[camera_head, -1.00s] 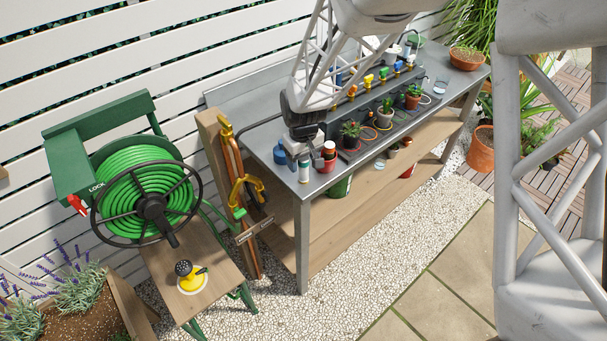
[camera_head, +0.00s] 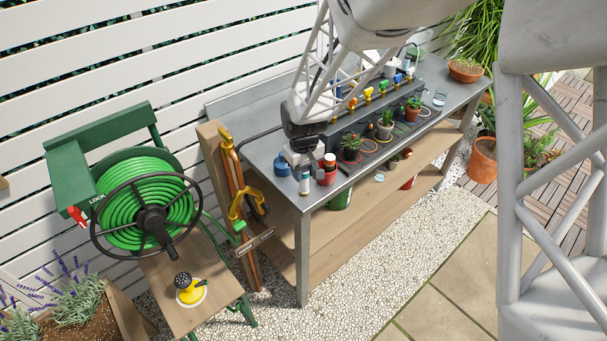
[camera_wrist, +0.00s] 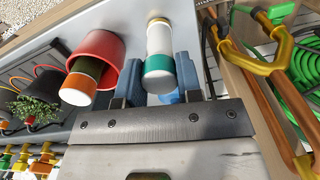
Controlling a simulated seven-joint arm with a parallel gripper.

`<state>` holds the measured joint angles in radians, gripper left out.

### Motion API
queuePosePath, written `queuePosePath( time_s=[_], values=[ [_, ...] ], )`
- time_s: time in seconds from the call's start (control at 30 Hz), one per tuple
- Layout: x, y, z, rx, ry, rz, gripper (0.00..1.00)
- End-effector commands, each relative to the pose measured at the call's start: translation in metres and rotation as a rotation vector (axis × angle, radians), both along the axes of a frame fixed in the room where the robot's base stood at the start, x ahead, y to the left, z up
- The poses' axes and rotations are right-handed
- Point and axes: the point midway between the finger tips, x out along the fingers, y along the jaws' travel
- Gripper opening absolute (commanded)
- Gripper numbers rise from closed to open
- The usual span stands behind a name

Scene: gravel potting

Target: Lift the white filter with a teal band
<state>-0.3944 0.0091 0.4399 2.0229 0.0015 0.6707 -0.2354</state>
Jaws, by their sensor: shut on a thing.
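The white filter with a teal band (camera_wrist: 160,48) is a slim cylinder between the two blue fingers of my gripper (camera_wrist: 160,82) in the wrist view. The fingers are shut on it near its teal-banded end. In the head view the filter (camera_head: 305,184) stands upright at the near left end of the metal bench, with my gripper (camera_head: 303,160) at its top. I cannot tell whether its base touches the bench.
A red pot (camera_wrist: 99,46) holding capped cylinders stands close beside the filter. A blue object (camera_head: 282,163) lies behind it on the metal bench (camera_head: 262,152). Potted plants and hose fittings line the bench.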

Motion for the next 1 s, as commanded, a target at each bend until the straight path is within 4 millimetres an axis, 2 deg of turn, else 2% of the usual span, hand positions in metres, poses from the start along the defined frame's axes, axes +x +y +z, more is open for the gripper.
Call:
queuePosePath(
  time_s=[0.17, 0.3, 1.0],
  values=[
    [0.001, 0.0, 0.014, 0.001, -0.003, 0.0, 0.0],
    [0.001, 0.0, 0.034, 0.002, -0.005, 0.0, 0.0],
    [-0.097, -0.039, 0.041, 0.001, -0.002, 0.0, 0.0]
  ],
)
